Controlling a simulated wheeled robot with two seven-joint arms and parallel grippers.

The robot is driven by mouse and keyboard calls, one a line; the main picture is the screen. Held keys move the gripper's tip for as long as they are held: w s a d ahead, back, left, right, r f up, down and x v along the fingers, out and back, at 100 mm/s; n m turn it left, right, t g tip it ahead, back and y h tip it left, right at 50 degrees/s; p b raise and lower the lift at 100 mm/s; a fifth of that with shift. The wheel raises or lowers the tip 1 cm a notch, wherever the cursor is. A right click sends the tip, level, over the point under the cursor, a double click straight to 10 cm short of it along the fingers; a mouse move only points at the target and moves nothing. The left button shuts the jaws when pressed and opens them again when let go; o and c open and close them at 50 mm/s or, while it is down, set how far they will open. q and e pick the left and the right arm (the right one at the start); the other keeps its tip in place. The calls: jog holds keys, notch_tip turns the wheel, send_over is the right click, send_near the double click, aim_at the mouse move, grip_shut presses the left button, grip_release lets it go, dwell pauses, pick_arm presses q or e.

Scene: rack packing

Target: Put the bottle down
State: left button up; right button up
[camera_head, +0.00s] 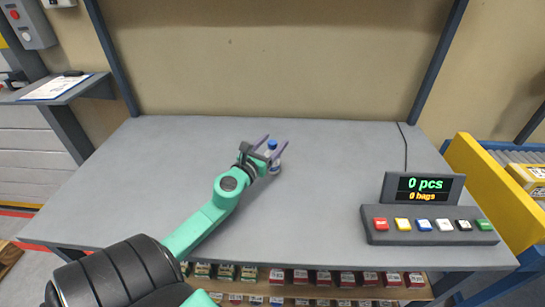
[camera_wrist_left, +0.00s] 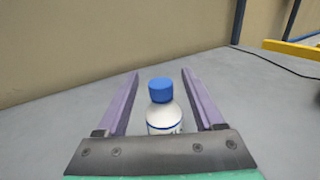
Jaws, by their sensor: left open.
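A small white bottle with a blue cap (camera_head: 272,155) stands upright on the grey table (camera_head: 330,180), near its middle. My left gripper (camera_head: 273,144) is open, with its two purple fingers on either side of the bottle. In the left wrist view the bottle (camera_wrist_left: 162,108) sits between the fingers, with a visible gap on each side. Its lower part is hidden behind the gripper's grey plate. My right gripper is not in view.
A button panel with a display reading "0 pcs" and "0 bags" (camera_head: 425,205) stands at the table's right. Several small packs (camera_head: 345,278) lie on a shelf below the front edge. A yellow-sided conveyor (camera_head: 490,185) is at the right. The table around the bottle is clear.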

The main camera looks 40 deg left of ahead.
pick_arm(q)
jog(key=shift+w, duration=0.15)
jog(key=c, duration=0.4)
grip_shut()
dwell(0.9)
